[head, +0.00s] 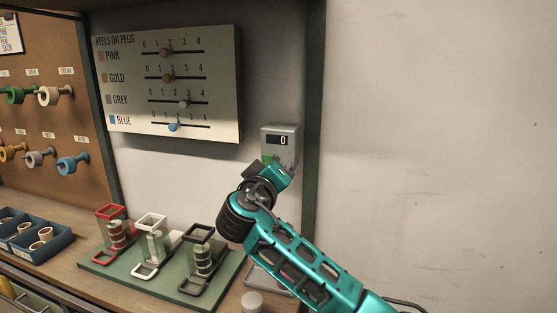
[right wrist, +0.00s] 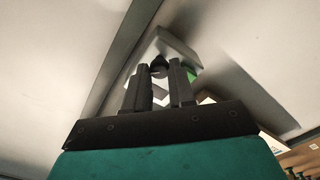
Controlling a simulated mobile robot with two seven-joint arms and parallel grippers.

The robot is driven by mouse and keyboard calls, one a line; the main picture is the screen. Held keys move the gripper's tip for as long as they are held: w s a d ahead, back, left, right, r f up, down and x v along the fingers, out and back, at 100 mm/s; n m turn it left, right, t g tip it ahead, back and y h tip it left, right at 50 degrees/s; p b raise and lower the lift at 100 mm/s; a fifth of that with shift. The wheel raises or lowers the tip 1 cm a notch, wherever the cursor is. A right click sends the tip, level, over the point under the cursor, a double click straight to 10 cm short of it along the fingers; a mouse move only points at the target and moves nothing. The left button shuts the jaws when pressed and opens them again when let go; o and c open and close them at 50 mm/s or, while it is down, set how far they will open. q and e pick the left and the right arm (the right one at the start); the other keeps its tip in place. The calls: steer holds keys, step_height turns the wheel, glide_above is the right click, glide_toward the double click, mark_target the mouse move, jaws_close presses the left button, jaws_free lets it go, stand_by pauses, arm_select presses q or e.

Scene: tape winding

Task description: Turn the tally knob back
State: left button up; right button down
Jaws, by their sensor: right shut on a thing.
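The tally counter (head: 281,139) is a small grey box on the back panel, and its dark display reads 0. In the right wrist view the counter (right wrist: 178,48) shows beyond the fingers, with a patch of green at its right. My right gripper (head: 268,166) is at the lower part of the counter and hides its knob in the head view. In the right wrist view the right gripper's (right wrist: 166,77) two dark fingers are shut on a small dark round knob (right wrist: 159,70). My left gripper is not in view.
The "Reels on pegs" board (head: 170,85) with sliders hangs left of the counter. Below, a green tray (head: 130,268) holds red, white and black frames with stacked reels. A blue bin (head: 50,242) and pegs with reels are farther left. The wall at right is bare.

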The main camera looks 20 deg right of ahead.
steer(key=n+p, duration=0.1)
steer(key=n, duration=0.7)
steer(key=shift+f+n, duration=0.15)
steer(key=shift+n, duration=0.25)
stand_by(0.4)
steer(key=c, duration=1)
jaws_free()
